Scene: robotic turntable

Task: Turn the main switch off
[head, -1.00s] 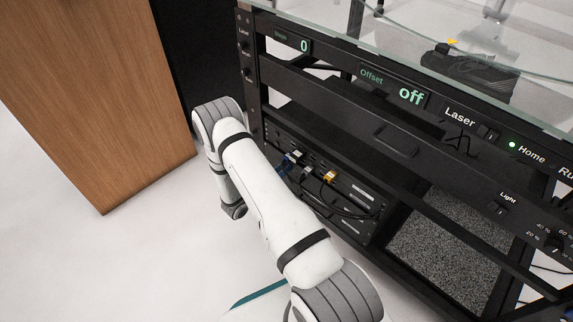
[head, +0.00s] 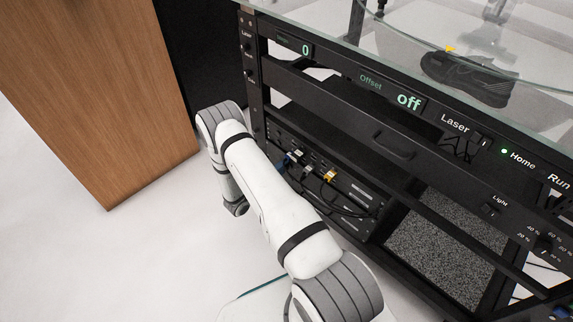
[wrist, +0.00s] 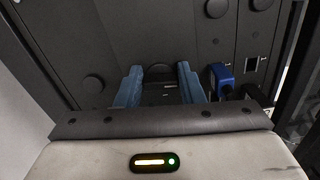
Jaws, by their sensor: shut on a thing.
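In the wrist view my gripper (wrist: 158,80) reaches against a dark panel with its two blue fingers. The fingers stand on either side of a dark rounded knob (wrist: 160,71) and are shut on it. The knob is partly hidden, and I cannot read any marking that shows whether it is the main switch or which way it is turned. In the head view my white arm reaches down beside the black turntable rack (head: 400,165), and my gripper is hidden there.
A blue plug (wrist: 221,80) sits on the panel just right of the fingers. Cables and a yellow connector (head: 330,176) show inside the rack. A wooden cabinet (head: 95,90) stands at the left. The floor at lower left is clear.

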